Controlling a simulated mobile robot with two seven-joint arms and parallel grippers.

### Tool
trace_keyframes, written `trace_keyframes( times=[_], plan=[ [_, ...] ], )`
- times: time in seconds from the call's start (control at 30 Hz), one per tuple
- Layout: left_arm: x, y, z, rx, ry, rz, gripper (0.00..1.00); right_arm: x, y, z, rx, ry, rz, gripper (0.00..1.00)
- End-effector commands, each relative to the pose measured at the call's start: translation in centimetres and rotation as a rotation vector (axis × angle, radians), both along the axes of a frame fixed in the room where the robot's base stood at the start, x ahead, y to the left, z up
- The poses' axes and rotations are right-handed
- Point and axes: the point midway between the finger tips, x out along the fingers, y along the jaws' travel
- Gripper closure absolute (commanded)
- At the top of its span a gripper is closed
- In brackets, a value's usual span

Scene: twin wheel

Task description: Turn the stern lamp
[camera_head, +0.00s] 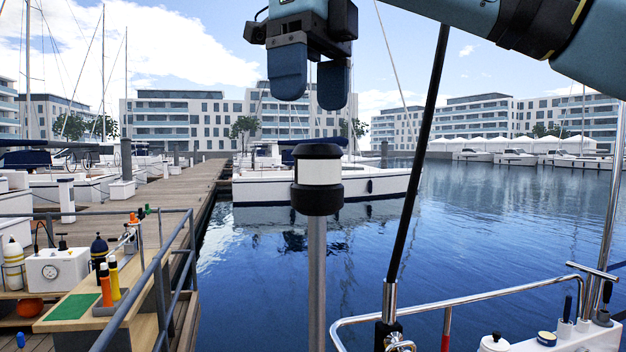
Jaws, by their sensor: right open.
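The stern lamp (319,172) has a black cap, a white band and a black collar. It stands upright on top of a grey metal pole (317,275) in the middle of the head view. My right gripper (310,90) hangs above the lamp with its two blue fingers pointing down. It is open and empty, with a gap between its fingertips and the lamp's cap. My right arm comes in from the upper right. My left gripper does not show.
A black slanted pole (416,165) rises just right of the lamp. A chrome rail (460,302) curves along the lower right, by a white surface with small items. At lower left, a grey railing (150,275) borders a wooden bench (65,325) with bottles. Water lies behind.

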Motion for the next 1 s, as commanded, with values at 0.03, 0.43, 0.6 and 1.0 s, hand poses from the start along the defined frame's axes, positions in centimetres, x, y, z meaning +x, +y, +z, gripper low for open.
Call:
trace_keyframes(
  times=[0.03, 0.43, 0.6, 1.0],
  plan=[
    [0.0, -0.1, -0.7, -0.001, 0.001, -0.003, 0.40, 0.1, -0.1, -1.7, 0.002, 0.005, 0.003, 0.13],
    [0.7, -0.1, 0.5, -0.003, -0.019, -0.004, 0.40, 0.1, -0.1, -8.2, 0.001, -0.001, -0.001, 0.13],
    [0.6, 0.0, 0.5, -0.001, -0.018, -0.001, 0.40, 0.0, -0.1, -9.2, 0.002, -0.001, 0.000, 0.13],
    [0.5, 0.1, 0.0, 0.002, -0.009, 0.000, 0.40, 0.0, 0.0, -9.4, 0.002, 0.000, -0.001, 0.40]
  ],
)
